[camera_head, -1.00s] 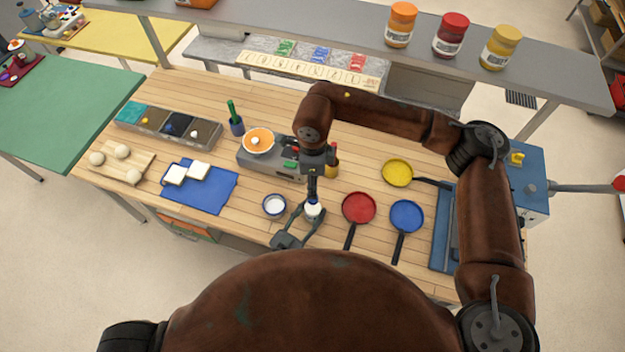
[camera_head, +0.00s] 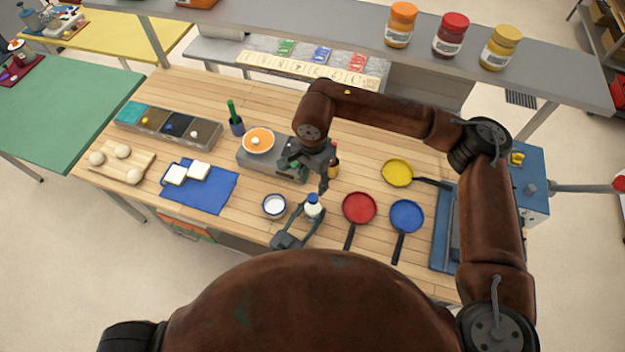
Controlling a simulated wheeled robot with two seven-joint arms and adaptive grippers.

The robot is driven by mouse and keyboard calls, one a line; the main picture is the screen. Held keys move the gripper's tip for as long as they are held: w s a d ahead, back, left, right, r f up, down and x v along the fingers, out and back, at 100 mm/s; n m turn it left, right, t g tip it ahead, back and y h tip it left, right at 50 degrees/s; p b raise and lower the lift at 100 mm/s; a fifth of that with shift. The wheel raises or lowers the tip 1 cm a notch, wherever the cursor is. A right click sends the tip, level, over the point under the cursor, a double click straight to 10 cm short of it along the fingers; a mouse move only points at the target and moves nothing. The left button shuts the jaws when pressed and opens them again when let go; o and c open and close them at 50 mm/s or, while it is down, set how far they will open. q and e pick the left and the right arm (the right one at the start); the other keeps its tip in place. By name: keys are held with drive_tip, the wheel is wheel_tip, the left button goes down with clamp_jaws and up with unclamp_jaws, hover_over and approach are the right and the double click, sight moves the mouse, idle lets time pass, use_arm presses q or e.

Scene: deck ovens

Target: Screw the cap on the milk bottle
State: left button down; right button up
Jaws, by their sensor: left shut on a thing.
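The small white milk bottle (camera_head: 313,211) stands upright near the front edge of the wooden table, with a blue cap (camera_head: 312,198) showing on its top. I cannot tell how tightly the cap sits. My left gripper (camera_head: 308,216) comes in low from the front and is shut around the bottle. My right gripper (camera_head: 323,188) hangs just above and behind the bottle, apart from the cap. Its fingers overlap in this view, so its opening is unclear.
A bowl of white content (camera_head: 274,207) stands close left of the bottle. A red pan (camera_head: 359,208) and a blue pan (camera_head: 406,216) lie to the right. A grey scale (camera_head: 258,166) with an orange bowl (camera_head: 258,141) is behind.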

sight(313, 197)
drive_tip(key=shift+f, duration=4)
drive_tip(key=shift+c, duration=0.2)
clamp_jaws()
drive_tip(key=m, duration=1.4)
drive_tip(key=shift+m, duration=0.4)
drive_tip(key=shift+o, duration=1.1)
unclamp_jaws()
wheel_tip(313, 197, up, 12)
